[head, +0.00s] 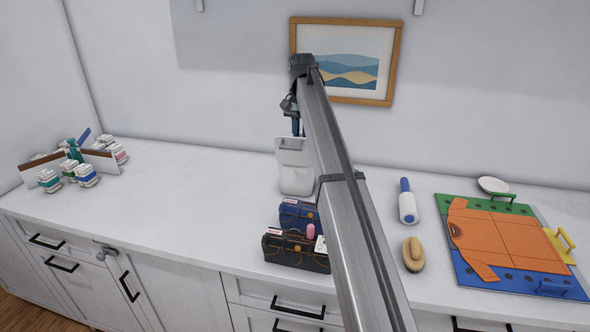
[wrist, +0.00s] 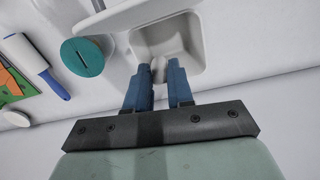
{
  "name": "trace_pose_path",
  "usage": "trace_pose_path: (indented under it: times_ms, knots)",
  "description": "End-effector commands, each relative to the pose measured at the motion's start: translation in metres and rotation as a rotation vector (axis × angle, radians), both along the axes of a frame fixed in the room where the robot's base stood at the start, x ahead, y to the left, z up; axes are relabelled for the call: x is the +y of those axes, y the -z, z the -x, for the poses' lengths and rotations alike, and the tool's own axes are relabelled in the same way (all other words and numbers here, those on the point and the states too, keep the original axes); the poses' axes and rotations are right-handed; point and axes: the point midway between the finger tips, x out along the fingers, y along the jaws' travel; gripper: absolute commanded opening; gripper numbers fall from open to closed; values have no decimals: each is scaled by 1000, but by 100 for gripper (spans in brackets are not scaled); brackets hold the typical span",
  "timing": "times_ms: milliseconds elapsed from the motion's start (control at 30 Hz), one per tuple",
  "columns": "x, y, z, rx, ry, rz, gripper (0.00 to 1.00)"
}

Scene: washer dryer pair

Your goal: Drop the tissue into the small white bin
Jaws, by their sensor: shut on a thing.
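The small white bin (head: 297,180) stands on the counter near the wall, partly hidden by my arm in the head view. In the wrist view its open top (wrist: 196,38) lies beneath my fingertips. My gripper (wrist: 158,76) has blue fingers and is shut on a small whitish tissue (wrist: 158,68), held between the tips over the bin's opening. In the head view my gripper (head: 296,127) is just above the bin. The tissue cannot be made out there. The wrist view does not clearly show how far the tissue is above the rim.
A teal round lid with a slot (wrist: 82,57) and a lint roller (wrist: 35,58) are beside the bin. Blue and black bags (head: 295,252) stand in front. A brush (head: 413,254) and a board with an orange shirt (head: 505,240) lie right. Bottles (head: 86,176) stand left.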

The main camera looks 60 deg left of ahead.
Motion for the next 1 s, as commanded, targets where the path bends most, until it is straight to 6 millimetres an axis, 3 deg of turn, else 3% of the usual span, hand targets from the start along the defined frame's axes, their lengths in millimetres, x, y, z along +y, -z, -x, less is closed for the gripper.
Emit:
trace_pose_path:
  times_ms: [100,133,433,767,1000]
  knots:
    - [0,0,0,0,0,0,0]
    - [0,0,0,0,0,0,24]
    - [0,0,0,0,0,0,52]
    - [0,-4,0,0,0,0,52]
    - [2,-38,-1,-1,0,-2,52]
